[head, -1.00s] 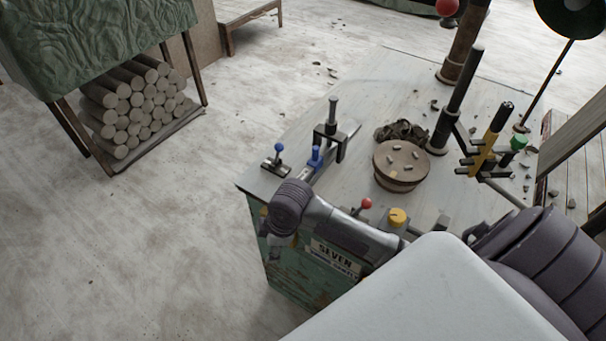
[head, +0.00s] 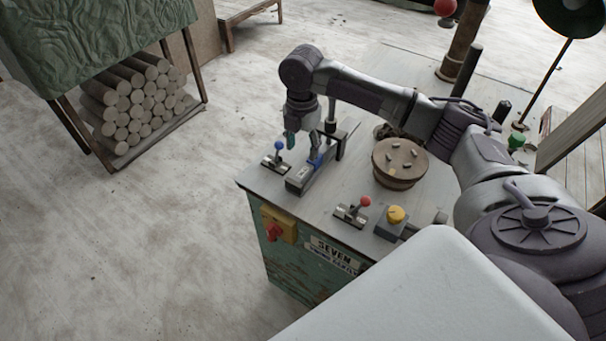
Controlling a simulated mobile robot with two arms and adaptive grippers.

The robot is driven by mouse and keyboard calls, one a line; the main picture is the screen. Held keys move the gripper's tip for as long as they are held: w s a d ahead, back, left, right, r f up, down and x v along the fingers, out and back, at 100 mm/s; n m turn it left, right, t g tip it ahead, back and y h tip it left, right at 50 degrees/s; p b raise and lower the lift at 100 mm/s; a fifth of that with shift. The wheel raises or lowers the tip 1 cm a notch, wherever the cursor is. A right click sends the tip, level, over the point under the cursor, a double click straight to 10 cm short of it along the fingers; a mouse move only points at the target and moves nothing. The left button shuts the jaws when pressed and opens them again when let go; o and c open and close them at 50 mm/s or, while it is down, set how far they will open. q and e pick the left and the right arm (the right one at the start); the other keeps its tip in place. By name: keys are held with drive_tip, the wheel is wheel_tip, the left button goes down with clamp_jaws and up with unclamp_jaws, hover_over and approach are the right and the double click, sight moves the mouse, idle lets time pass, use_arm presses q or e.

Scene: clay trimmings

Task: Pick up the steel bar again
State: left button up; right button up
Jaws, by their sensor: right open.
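A long grey metal piece (head: 301,182), which looks like the steel bar or the bed that holds it, lies at the left end of the workbench. It runs away from me under a dark clamp frame with a blue block (head: 316,160) beside it. I cannot tell bar and bed apart. My right gripper (head: 291,139) points down just behind the blue-knobbed lever and left of the clamp. It is open and small in view, and I see nothing held in it. My arm hides part of the bench behind. My left gripper is not in view.
A blue-knobbed lever (head: 278,155) stands very close to the gripper. A red-knobbed lever (head: 364,203), a yellow knob (head: 396,214) and a round wooden turntable (head: 393,182) with small pieces stand to the right. Stacked clay logs (head: 135,105) are on a rack at left.

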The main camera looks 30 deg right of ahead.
sight(303, 172)
drive_tip(key=f, duration=0.4)
drive_tip(key=f+p, duration=0.1)
drive_tip(key=f, duration=0.3)
drive_tip(key=shift+s+f, duration=0.2)
drive_tip(key=shift+f, duration=0.1)
drive_tip(key=shift+r, duration=0.1)
clamp_jaws()
